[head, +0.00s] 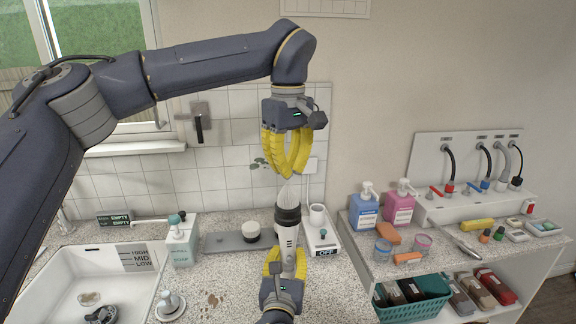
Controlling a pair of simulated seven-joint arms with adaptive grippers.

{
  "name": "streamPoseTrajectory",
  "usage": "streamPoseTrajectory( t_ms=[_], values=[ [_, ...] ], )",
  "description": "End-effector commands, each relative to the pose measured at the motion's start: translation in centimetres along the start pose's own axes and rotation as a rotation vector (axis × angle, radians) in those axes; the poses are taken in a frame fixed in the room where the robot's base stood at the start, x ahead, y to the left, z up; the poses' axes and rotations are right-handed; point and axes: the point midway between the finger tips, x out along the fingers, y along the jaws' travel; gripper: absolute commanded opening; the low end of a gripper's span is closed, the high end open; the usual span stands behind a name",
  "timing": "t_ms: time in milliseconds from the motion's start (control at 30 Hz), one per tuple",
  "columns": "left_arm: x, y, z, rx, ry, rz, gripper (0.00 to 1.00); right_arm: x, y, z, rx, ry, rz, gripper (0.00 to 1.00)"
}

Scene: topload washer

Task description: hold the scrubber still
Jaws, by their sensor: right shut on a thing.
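The scrubber appears to be the upright tool (287,238) with a white handle, a dark collar and pale bristles on top, near the middle of the head view. My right gripper (286,260), with yellow fingers, comes from below and is shut on its lower handle. My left gripper (287,172) hangs point-down directly above the bristles. Its yellow fingertips are close to the bristle tips; whether they touch, and whether the fingers are fully shut, I cannot tell.
A sink (85,270) lies left, with a soap bottle (181,245) beside it. A scale-like device (322,240) with a white cup (317,215) stands right behind the scrubber. Pump bottles (365,212), a teal basket (412,300) and hose taps (470,185) are at right.

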Motion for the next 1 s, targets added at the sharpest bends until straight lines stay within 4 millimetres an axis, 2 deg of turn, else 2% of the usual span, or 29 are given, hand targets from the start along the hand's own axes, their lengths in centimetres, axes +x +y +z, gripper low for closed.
streamPoseTrajectory(
  t_ms=[1000],
  values=[
    [1.7,0.0,0.0,0.0,-0.001,0.0,0.0,0.0,0.0,0.0,0.0,0.001,0.0,0.11]
  ],
)
